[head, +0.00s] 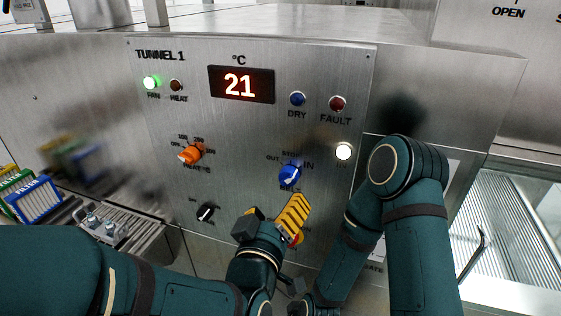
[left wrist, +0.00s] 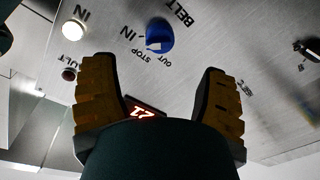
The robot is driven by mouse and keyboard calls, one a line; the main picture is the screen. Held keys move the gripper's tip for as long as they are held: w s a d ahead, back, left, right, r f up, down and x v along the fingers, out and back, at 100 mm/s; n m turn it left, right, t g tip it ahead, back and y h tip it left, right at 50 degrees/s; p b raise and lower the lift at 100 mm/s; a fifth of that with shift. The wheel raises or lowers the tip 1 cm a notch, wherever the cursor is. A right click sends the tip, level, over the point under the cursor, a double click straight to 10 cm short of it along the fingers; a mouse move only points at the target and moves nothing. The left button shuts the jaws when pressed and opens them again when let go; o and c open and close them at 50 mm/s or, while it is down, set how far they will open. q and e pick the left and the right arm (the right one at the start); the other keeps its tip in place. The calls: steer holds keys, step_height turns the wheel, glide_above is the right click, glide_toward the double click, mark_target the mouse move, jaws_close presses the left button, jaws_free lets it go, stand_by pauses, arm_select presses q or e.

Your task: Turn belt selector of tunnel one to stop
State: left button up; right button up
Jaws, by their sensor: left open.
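The belt selector is a blue rotary knob (head: 290,174) on the steel tunnel 1 panel (head: 330,70), with OUT, STOP and IN labels around it. It carries a white mark; I cannot tell for sure which label it points at. My left gripper (head: 272,214) is open, with yellow-striped fingers, just below the knob in the head view. In the left wrist view, the knob (left wrist: 160,34) lies beyond the gap between the open fingers (left wrist: 157,72), not between them. My right arm is folded at the right; its gripper does not show.
An orange heat knob (head: 191,153) and a black knob (head: 205,212) sit to the left. A lit white button (head: 343,151) is at the right. A red-yellow control (head: 296,238) is partly hidden behind my left gripper.

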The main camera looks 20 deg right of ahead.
mark_target(287, 183)
arm_select(q)
steer(key=x, duration=0.9)
steer(key=shift+f+p, duration=0.1)
steer(key=shift+p, duration=0.2)
steer(key=shift+s, duration=0.1)
steer(key=c, duration=1.2)
